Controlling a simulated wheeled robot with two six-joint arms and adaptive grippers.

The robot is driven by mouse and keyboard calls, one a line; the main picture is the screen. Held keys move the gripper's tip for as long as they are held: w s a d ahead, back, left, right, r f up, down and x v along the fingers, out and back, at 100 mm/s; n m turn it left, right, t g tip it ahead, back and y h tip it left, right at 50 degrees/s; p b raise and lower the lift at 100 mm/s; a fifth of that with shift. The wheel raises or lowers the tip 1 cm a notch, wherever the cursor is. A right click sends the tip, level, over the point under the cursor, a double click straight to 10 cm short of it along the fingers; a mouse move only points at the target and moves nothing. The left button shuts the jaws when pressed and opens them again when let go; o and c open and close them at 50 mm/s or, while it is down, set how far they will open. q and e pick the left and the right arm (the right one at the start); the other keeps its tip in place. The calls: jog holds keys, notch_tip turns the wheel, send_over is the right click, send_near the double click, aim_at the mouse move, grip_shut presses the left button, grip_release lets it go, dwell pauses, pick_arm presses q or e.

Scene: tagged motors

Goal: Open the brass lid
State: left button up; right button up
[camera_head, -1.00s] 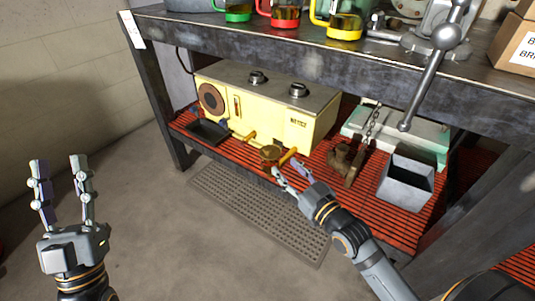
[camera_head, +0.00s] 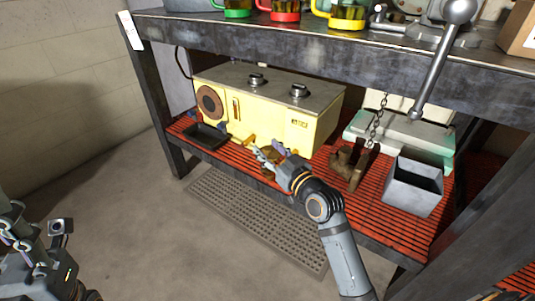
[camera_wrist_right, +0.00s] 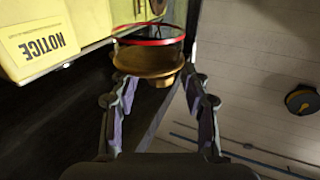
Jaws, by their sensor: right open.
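A round brass lid (camera_wrist_right: 148,62) shows in the right wrist view, with a red-rimmed clear ring (camera_wrist_right: 150,36) beside its broad face. My right gripper (camera_wrist_right: 160,88) is open, and the lid lies ahead of and partly between its fingertips. I cannot tell whether they touch it. In the head view my right gripper (camera_head: 268,154) is at the front of the yellow machine (camera_head: 265,110), where it mostly hides the lid. My left gripper (camera_head: 36,232) is at the lower left edge, partly cut off and far from the machine; its opening is unclear.
The machine stands on a red slatted shelf (camera_head: 375,212) under a dark bench top (camera_head: 300,47). A black tray (camera_head: 207,136), brass fittings (camera_head: 347,167) and a grey open box (camera_head: 413,187) are nearby. A perforated mat (camera_head: 255,222) lies on the clear floor.

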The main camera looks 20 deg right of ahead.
jog(key=shift+w+a, duration=0.15)
jog(key=shift+w, duration=0.25)
grip_shut()
